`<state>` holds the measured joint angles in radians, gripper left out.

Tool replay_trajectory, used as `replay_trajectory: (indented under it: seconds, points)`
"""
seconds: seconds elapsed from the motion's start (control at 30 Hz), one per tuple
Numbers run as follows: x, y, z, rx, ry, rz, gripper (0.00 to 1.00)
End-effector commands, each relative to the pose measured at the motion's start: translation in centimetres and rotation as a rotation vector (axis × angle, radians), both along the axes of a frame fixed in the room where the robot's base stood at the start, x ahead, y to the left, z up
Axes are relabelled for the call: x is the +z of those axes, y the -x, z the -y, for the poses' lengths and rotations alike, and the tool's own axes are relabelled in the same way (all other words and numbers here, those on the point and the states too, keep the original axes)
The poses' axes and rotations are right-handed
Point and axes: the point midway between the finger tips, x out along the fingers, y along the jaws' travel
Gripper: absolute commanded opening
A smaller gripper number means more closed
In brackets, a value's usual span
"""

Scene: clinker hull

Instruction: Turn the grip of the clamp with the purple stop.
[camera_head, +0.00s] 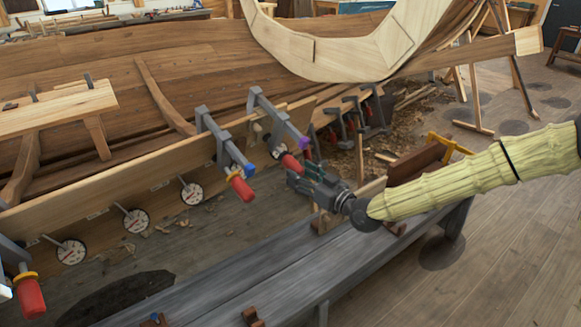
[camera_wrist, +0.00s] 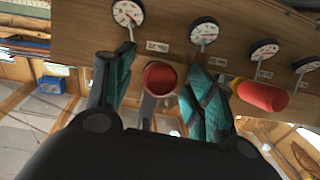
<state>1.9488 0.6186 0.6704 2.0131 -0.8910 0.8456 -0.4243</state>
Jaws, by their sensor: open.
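The clamp with the purple stop (camera_head: 304,143) is mounted on the hull plank in the head view. Its red grip (camera_head: 291,164) points down and to the right. My gripper (camera_head: 297,178) is just below and right of this grip. In the wrist view a round red grip end (camera_wrist: 159,77) shows between my two open fingers, with a gap on the right side. I cannot tell whether the left finger touches it. The purple stop cannot be made out in the wrist view.
A clamp with a blue stop (camera_head: 248,170) and red grip (camera_head: 241,188) is close on the left. A yellow-collared clamp (camera_head: 28,290) stands far left. Dial gauges (camera_head: 192,192) line the plank (camera_head: 100,215). A grey bench (camera_head: 270,275) runs below my arm.

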Motion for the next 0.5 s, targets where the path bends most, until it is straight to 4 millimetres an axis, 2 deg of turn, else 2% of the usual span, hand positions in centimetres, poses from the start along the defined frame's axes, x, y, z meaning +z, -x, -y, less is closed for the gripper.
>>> replay_trajectory:
  seconds: [0.2,0.5]
  points:
    - [0.0,-2.3,-2.3,0.001,-0.001,0.001,0.55]
    - [0.0,-3.7,-3.7,0.001,0.0,0.0,0.55]
